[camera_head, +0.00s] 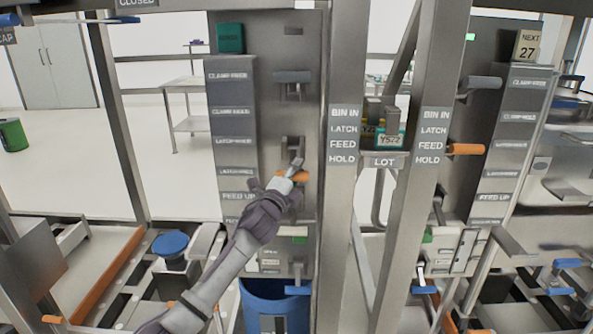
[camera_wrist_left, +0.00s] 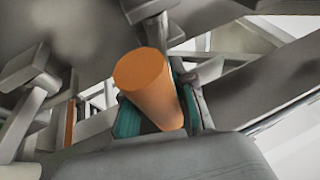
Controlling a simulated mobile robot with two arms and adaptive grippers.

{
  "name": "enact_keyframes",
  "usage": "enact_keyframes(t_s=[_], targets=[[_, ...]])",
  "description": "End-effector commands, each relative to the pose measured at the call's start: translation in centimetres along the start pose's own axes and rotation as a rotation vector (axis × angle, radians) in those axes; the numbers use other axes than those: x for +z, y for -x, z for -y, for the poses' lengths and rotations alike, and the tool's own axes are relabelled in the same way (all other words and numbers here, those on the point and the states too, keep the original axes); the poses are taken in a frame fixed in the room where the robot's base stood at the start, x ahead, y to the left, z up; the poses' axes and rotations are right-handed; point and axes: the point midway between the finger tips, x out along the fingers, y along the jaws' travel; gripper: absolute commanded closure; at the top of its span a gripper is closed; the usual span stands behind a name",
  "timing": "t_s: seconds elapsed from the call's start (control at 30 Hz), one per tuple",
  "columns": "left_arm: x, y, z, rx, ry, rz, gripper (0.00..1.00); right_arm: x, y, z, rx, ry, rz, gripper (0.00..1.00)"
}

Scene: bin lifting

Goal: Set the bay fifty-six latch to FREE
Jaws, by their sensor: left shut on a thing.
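My left gripper (camera_head: 287,174) reaches up to the middle panel (camera_head: 307,130) and is shut on an orange handle (camera_head: 301,177). In the left wrist view the orange cylinder (camera_wrist_left: 150,85) sits between the teal pads of the fingers (camera_wrist_left: 158,110). The handle is partly hidden by the gripper in the head view. A column of small plates left of it (camera_head: 236,142) carries words such as CLAMP FREE, LATCH FREE and FEED UP. I cannot read a bay number fifty-six. My right gripper is not in view.
Two metal posts marked BIN IN, LATCH, FEED, HOLD (camera_head: 344,140) stand right of the handle. A similar bay at the right has its own orange handle (camera_head: 466,149). A blue bin (camera_head: 272,300) stands below. Open floor lies at the left, beyond the frame.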

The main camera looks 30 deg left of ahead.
Motion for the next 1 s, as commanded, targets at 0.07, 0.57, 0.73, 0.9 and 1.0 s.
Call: enact_keyframes(t_s=[0.07, 0.57, 0.73, 0.9, 1.0], targets=[[-0.38, 0.37, -1.89, 0.035, 0.010, 0.000, 1.00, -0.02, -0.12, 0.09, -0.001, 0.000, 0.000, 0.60], [-0.27, 0.34, -1.72, 0.032, 0.007, 0.001, 0.51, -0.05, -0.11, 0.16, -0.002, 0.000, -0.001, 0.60], [-0.13, 0.27, -1.33, 0.025, 0.003, 0.001, 0.51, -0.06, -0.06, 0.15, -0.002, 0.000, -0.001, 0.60], [-0.09, 0.26, -1.09, 0.021, 0.001, 0.001, 0.51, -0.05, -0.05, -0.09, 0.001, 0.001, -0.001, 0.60], [-0.09, 0.75, -1.10, 0.021, 0.000, 0.001, 0.51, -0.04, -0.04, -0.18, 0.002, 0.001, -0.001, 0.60]])
